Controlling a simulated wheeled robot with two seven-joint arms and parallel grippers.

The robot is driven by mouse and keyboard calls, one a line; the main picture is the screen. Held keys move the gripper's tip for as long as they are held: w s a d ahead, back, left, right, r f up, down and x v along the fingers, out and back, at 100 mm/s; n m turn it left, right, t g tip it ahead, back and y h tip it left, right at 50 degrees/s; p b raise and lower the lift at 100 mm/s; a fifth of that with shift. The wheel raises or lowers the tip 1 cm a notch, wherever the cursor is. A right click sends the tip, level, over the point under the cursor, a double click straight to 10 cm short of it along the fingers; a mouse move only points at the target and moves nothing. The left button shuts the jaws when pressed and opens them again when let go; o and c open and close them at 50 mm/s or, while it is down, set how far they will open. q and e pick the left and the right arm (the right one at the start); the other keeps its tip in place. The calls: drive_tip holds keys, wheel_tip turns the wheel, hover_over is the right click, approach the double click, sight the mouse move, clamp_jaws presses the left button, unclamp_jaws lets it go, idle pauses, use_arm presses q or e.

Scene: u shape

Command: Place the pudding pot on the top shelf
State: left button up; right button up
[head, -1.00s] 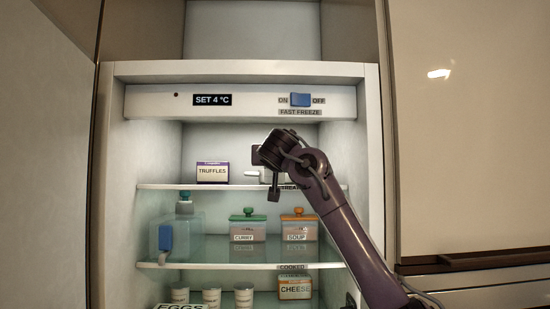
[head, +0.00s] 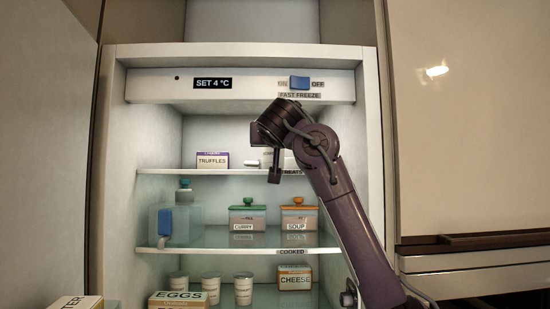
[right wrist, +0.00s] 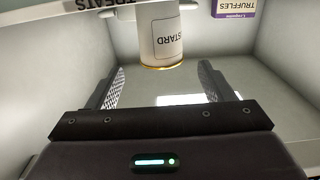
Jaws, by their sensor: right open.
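In the right wrist view a white pot with a gold rim (right wrist: 158,42), its label partly reading "STARD", appears upside down by the shelf edge marked TREATS. It lies beyond the opening between my right gripper's spread fingers (right wrist: 158,82), with a visible gap. In the head view my right gripper (head: 266,155) is in front of the top shelf (head: 205,172) and covers part of what stands there; a white piece (head: 253,163) shows beside it. Several white pots stand on the lowest shelf, one of them at the right (head: 243,289). My left gripper is out of view.
A truffles box (head: 212,160) stands on the top shelf. A curry tub (head: 247,216), a soup tub (head: 299,216) and a jug with a blue tap (head: 172,222) stand on the middle shelf. Cheese (head: 294,278) and eggs (head: 178,299) are lower. The top shelf's left end is free.

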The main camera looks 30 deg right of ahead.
use_arm(q)
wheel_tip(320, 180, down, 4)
drive_tip(key=b, duration=0.2)
drive_tip(key=shift+b, duration=0.3)
use_arm(e)
drive_tip(key=v, duration=0.6)
